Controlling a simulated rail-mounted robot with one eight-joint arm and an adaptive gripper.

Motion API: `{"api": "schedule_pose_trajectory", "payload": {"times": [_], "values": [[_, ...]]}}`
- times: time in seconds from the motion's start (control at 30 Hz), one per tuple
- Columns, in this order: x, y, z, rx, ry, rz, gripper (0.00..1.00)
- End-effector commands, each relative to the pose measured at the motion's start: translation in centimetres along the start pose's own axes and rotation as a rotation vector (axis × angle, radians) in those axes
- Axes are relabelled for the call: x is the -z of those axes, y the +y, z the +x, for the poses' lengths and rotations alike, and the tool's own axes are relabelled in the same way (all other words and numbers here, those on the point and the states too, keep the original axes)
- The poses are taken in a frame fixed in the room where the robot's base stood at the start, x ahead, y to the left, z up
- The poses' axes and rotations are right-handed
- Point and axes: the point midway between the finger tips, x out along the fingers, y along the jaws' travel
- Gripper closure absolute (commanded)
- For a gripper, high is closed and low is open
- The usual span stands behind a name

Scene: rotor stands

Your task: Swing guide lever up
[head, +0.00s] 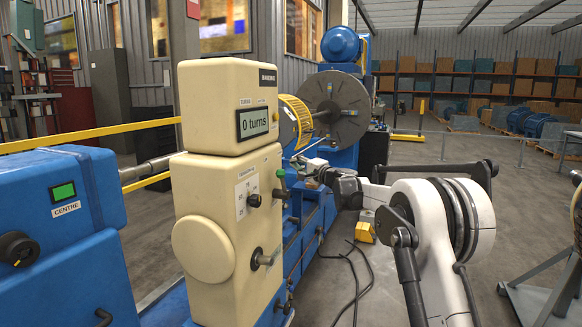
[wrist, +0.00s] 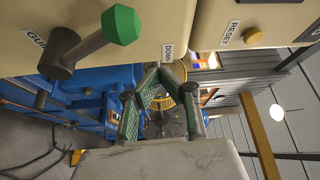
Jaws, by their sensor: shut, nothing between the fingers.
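The guide lever (wrist: 85,47) is a grey bar with a green knob (wrist: 121,24), mounted on a cream panel (wrist: 200,20). In the wrist view its bar runs from a dark hub toward the upper right, on the side of the DOWN label (wrist: 167,52). A partly hidden label starting "GUI" (wrist: 33,38) is beside the hub. In the head view the green knob (head: 280,173) shows at the cabinet's right edge. My gripper (wrist: 163,70) is shut and empty, below and right of the knob in the wrist view, apart from it. In the head view my gripper (head: 302,164) is just right of the cabinet.
The cream cabinet (head: 214,165) carries a "0 turns" display (head: 253,122). A RESET button (wrist: 298,58) shows in the wrist view. A grey faceplate disc (head: 338,103) and yellow winding (head: 296,118) stand behind my gripper. Cables (head: 352,280) lie on the floor.

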Motion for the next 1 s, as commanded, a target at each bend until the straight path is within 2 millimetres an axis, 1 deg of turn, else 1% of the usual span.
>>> {"api": "schedule_pose_trajectory", "payload": {"times": [0.03,0.3,0.4,0.5,0.7,1.0], "values": [[0.0,0.4,-1.1,0.000,0.002,0.000,1.00],[0.3,1.6,-5.8,0.000,0.002,0.000,1.00],[0.4,1.9,-7.2,0.000,0.003,0.000,1.00],[0.4,2.1,-8.2,0.000,0.003,0.000,1.00],[0.4,2.2,-9.0,0.000,0.001,0.000,1.00],[0.4,2.2,-9.1,-0.001,0.001,-0.001,1.00]]}}
